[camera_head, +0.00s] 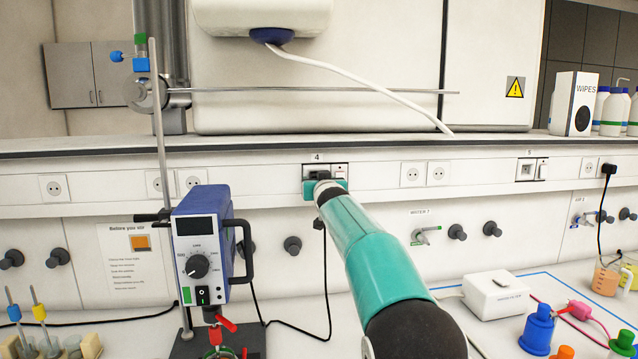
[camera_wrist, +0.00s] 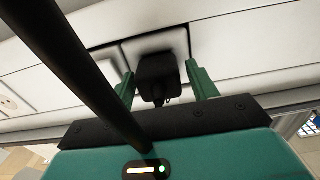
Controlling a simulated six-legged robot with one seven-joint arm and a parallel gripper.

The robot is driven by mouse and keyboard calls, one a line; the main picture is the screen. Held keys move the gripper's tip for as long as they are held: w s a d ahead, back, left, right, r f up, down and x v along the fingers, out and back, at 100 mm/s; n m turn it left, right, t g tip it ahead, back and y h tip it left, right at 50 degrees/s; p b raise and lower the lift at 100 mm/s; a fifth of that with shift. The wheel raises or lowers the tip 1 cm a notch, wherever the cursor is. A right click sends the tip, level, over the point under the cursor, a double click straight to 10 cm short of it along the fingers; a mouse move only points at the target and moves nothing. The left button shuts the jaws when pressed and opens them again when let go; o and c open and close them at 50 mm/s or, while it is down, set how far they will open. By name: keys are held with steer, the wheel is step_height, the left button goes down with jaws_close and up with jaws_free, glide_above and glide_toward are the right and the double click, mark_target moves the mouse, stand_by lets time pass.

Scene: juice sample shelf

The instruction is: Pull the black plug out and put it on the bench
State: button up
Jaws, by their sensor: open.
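The black plug (camera_wrist: 158,76) sits in a wall socket in the wrist view, between the two green fingers of my gripper (camera_wrist: 164,86). The fingers stand apart on either side of it, and I see a gap at the right finger. In the head view my teal arm reaches to the socket panel marked 4 (camera_head: 346,171), and my gripper (camera_head: 324,183) hides most of the plug there. A black cable (camera_head: 327,280) hangs below the panel down to the bench (camera_head: 150,340).
A blue stirrer unit (camera_head: 203,245) on a stand is left of my arm. Another black plug (camera_head: 608,169) is at the far right. Valve knobs (camera_head: 292,245) stick out below the sockets.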

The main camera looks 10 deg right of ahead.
steer(key=shift+c, duration=0.5)
steer(key=c, duration=0.9)
steer(key=shift+c, duration=0.3)
steer(key=shift+s, duration=0.25)
steer(key=shift+s, duration=0.4)
steer(key=shift+s, duration=1.6)
steer(key=shift+f, duration=0.1)
